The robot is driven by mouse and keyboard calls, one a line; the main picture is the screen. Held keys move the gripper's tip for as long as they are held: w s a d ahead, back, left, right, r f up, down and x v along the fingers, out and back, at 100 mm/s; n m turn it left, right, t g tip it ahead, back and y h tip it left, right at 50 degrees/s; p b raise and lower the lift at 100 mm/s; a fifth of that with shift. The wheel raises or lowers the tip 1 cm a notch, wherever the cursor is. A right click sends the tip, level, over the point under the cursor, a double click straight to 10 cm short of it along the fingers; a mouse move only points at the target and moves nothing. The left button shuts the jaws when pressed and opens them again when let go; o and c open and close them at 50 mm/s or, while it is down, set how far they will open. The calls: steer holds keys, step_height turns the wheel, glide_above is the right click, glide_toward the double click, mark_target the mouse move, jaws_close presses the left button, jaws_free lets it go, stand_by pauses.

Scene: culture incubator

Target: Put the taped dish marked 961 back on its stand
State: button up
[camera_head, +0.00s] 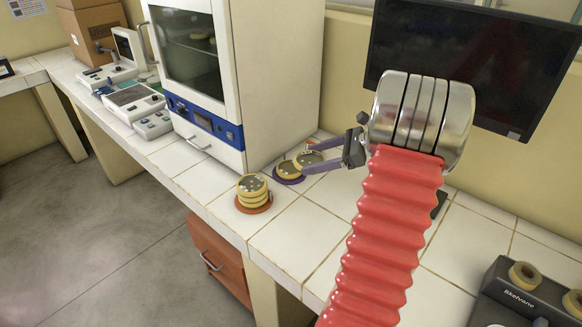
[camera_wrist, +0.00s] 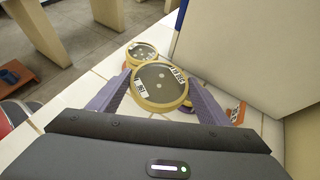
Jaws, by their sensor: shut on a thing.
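My gripper (camera_head: 314,161) is shut on a round yellow-rimmed dish (camera_head: 307,157), its two purple fingers at the dish's sides. The held dish (camera_wrist: 160,86) fills the middle of the wrist view; it has white labels with dark print, too small to read surely. The purple stand's edge (camera_wrist: 187,108) shows below the held dish in the wrist view; the rest is hidden. Whether the held dish touches anything below, I cannot tell.
A stack of several dishes (camera_head: 252,188) stands on an orange stand (camera_head: 254,208) near the bench's front edge. Another orange piece (camera_wrist: 238,112) lies by the incubator. The white incubator (camera_head: 275,75) stands close behind.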

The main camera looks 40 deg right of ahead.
steer(key=s+d+f+n+g+y, duration=0.1)
steer(key=s+d+f, duration=0.2)
steer(key=s+d, duration=0.3)
steer(key=shift+s+d+f, duration=0.15)
steer(key=shift+s+f, duration=0.15)
steer(key=shift+s, duration=0.05)
steer(key=shift+w, duration=0.1)
glide_above(293, 168)
steer(key=shift+d+f, duration=0.15)
steer(key=shift+f, duration=0.9)
steer(key=shift+f, duration=0.1)
steer(key=f, duration=0.4)
steer(key=shift+s, duration=0.2)
steer(key=shift+w+f, duration=0.25)
steer(key=shift+f, duration=0.1)
